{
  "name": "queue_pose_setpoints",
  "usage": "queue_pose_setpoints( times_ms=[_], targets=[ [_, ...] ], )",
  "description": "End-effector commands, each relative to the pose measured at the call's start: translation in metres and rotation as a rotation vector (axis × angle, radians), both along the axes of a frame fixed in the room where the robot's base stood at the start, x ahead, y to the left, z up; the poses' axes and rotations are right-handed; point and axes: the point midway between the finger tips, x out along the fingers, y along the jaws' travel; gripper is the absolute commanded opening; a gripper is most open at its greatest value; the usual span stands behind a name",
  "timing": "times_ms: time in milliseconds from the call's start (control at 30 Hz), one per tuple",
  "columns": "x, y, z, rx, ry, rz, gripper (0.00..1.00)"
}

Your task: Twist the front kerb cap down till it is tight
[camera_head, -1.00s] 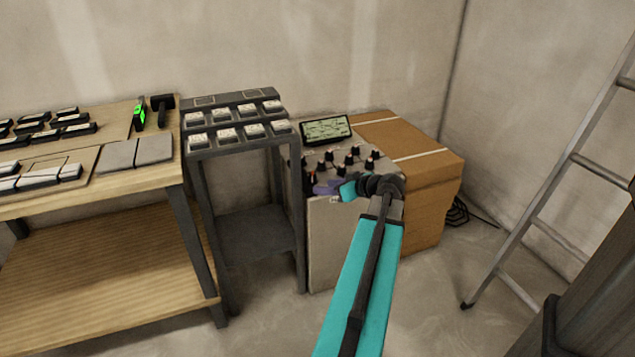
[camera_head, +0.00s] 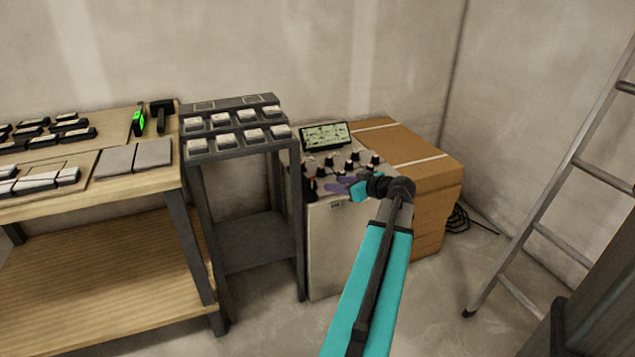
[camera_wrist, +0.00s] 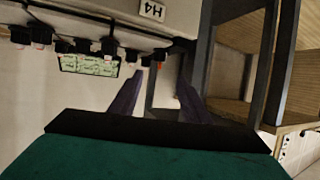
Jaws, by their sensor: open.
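Several black caps stand on the top of a pale cabinet (camera_head: 335,260). One cap at its front left corner (camera_head: 309,188) shows an orange-red part below or behind it; I cannot tell for certain that it is the front kerb cap. My gripper (camera_head: 328,187) is just right of that cap, low over the cabinet's front edge. In the wrist view, its two purple fingers (camera_wrist: 160,85) are spread apart with nothing between them. A dark cap with an orange patch (camera_wrist: 160,56) shows beyond the fingertips, apart from them. Its thread is not visible.
A display screen (camera_head: 326,136) stands behind the caps. Cardboard boxes (camera_head: 425,185) stand right of the cabinet, a dark rack with pale tiles (camera_head: 250,137) left of it. A wooden workbench (camera_head: 110,195) is far left, a ladder (camera_head: 560,170) right.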

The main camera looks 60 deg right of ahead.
Motion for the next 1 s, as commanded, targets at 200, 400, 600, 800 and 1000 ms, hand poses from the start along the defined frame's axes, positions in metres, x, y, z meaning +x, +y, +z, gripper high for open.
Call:
queue_pose_setpoints(
  times_ms=[200,400,600,800,1000],
  targets=[
    [0.028,-0.008,-0.013,0.002,0.001,0.004,0.43],
    [0.054,-0.015,-0.024,0.001,0.001,0.004,0.43],
    [0.079,-0.022,-0.035,0.000,0.001,0.003,0.43],
    [0.098,-0.027,-0.043,0.001,0.001,0.003,0.43],
    [0.106,-0.029,-0.046,0.000,0.000,0.001,0.43]
  ],
)
